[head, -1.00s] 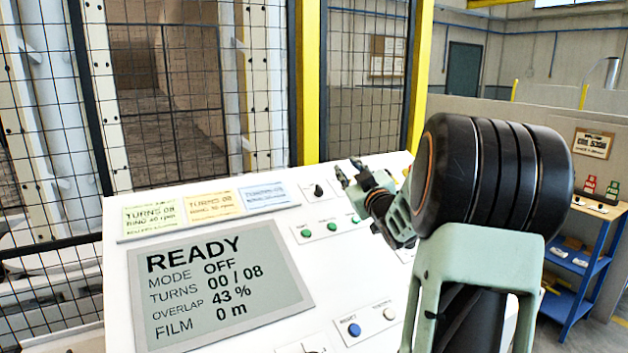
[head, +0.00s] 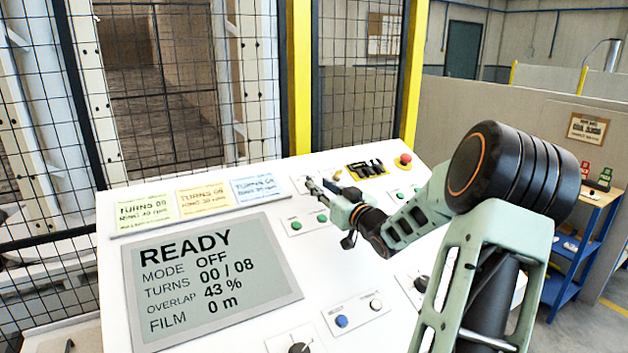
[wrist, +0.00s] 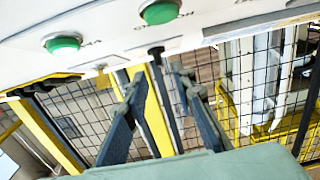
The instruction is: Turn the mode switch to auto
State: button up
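The sloped white control panel (head: 235,325) has a screen (head: 212,275) reading READY, MODE OFF, TURNS 00 / 08. My gripper (head: 319,187) is at the panel's upper middle, over the place of a small black knob, likely the mode switch, which it mostly hides in the head view. In the wrist view my gripper (wrist: 158,82) has its two fingers apart, with a small dark knob (wrist: 156,51) showing between the tips. I cannot tell whether the fingers touch it. Its label is unreadable.
Green buttons (head: 322,218) sit just below my gripper; one also shows in the wrist view (wrist: 63,45). Other controls are a red emergency button (head: 404,160), a blue button (head: 341,321) and a black knob (head: 299,348). Three cards (head: 203,197) lie left. A mesh fence stands behind.

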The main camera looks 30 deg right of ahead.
aim_at(311, 179)
jog(key=shift+w+d+p, duration=0.15)
jog(key=shift+w+p, duration=0.15)
jog(key=shift+w, duration=1.85)
grip_shut()
